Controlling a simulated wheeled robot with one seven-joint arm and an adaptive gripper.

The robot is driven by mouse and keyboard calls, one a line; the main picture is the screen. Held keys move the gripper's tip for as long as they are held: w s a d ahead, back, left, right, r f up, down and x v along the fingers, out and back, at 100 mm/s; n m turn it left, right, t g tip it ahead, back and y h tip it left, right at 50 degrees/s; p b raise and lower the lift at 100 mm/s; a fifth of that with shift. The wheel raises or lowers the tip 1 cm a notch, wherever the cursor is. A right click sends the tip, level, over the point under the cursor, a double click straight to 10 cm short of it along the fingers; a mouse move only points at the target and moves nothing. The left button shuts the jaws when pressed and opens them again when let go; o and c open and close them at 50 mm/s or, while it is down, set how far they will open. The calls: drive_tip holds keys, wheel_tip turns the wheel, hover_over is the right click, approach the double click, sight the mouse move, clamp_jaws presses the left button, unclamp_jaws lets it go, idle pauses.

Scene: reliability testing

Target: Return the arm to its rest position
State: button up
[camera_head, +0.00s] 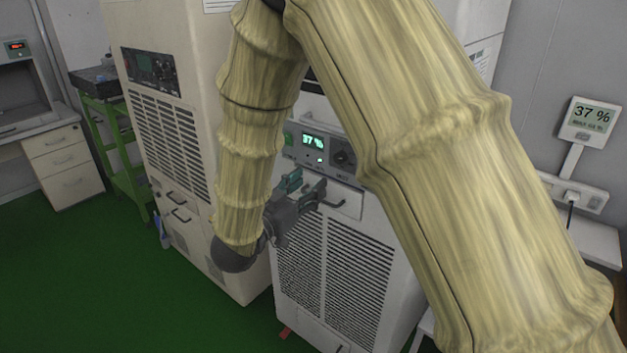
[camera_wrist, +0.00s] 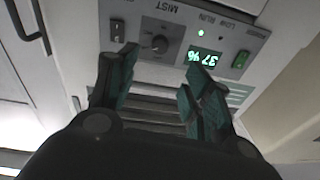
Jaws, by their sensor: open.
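My arm, in a yellowish wrinkled cover, reaches across the head view. My gripper (camera_head: 302,188) has teal fingertips and is in front of the white cabinet (camera_head: 335,250), just below its control panel (camera_head: 318,148). In the wrist view my gripper (camera_wrist: 160,95) is open with nothing between its fingers. The panel shows there upside down, with a round knob (camera_wrist: 159,37) and a green display reading 37 % (camera_wrist: 203,57). I cannot tell the exact gap between the fingers and the cabinet.
A beige cabinet (camera_head: 190,150) stands close on the left of the arm. A green stand (camera_head: 118,150) and drawers (camera_head: 66,165) are farther left. A wall display (camera_head: 591,118) hangs at right. Green floor (camera_head: 90,280) is clear at lower left.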

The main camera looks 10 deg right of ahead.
idle(0.3)
drive_tip(key=s+d+f+n+g+y, duration=0.1)
drive_tip(key=s+d+f+n+y, duration=0.15)
drive_tip(key=f, duration=0.85)
drive_tip(key=s+d+f+n+g+y, duration=0.1)
drive_tip(key=s+f+n+y, duration=0.2)
drive_tip(key=f, duration=0.8)
drive_tip(key=s+d+f+n+g+y, duration=0.1)
drive_tip(key=s+d+f+n+y, duration=0.3)
drive_tip(key=f, duration=0.6)
drive_tip(key=s+f+g+y, duration=0.1)
drive_tip(key=s+f+g, duration=0.2)
drive_tip(key=s, duration=0.7)
drive_tip(key=s+d+f+g+y, duration=0.1)
drive_tip(key=s+f+g+y, duration=0.1)
drive_tip(key=s+f, duration=0.6)
drive_tip(key=s+f+g+y, duration=0.2)
drive_tip(key=s+f+g, duration=0.2)
drive_tip(key=s, duration=0.9)
wheel_tip(320, 180, down, 2)
drive_tip(key=shift+d+f+n, duration=0.1)
drive_tip(key=shift+d+n, duration=0.1)
drive_tip(key=shift+n, duration=0.15)
